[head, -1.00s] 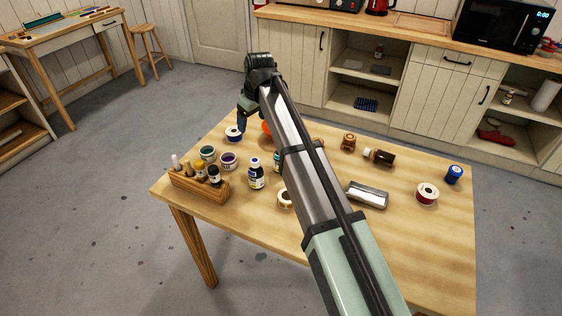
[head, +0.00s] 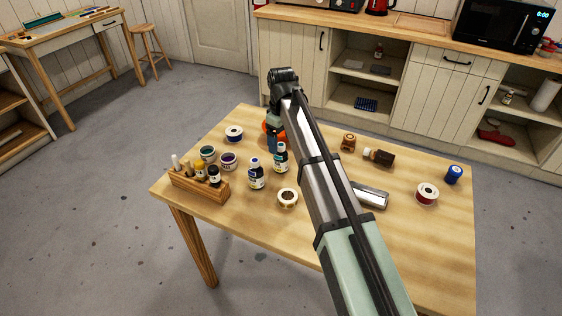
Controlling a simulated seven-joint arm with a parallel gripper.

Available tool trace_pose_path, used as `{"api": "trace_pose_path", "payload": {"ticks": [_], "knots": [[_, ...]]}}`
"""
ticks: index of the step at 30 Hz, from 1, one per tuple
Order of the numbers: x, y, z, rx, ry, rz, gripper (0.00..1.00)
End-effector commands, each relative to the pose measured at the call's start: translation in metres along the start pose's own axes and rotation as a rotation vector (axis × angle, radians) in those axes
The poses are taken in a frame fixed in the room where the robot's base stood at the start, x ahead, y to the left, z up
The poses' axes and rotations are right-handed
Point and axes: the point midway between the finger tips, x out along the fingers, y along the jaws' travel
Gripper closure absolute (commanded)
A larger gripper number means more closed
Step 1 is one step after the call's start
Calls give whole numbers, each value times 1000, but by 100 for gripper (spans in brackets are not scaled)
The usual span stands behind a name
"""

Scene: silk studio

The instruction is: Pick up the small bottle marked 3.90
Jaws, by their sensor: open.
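No marking 3.90 can be read at this size, so I cannot tell which bottle carries it. A dark blue bottle with a white cap and pale label (head: 256,175) stands left of centre on the table. A similar bottle with a teal label (head: 281,158) stands just behind it to the right. A brown bottle with a white cap (head: 380,157) lies on its side at the right. Small bottles with dark and yellow caps (head: 214,175) stand in a wooden rack. My gripper (head: 274,144) is open, above the table's far side, partly hidden by my arm, beside an orange object.
The wooden rack (head: 199,187) is at the front left. Jars (head: 228,160) and ribbon spools (head: 288,198) stand nearby. The orange object (head: 267,127) is largely hidden. The table's front right is clear.

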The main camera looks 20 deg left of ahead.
Motion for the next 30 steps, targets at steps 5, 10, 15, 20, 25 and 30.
{"api": "trace_pose_path", "payload": {"ticks": [5,10,15,20,25,30], "knots": [[6,0,0,0,0,0,17],[17,0,0,0,-1,-1,17],[39,0,-1,0,-1,-1,17],[55,0,-1,1,0,-1,17],[57,1,-1,1,1,0,17],[57,1,-1,1,1,0,26]]}}
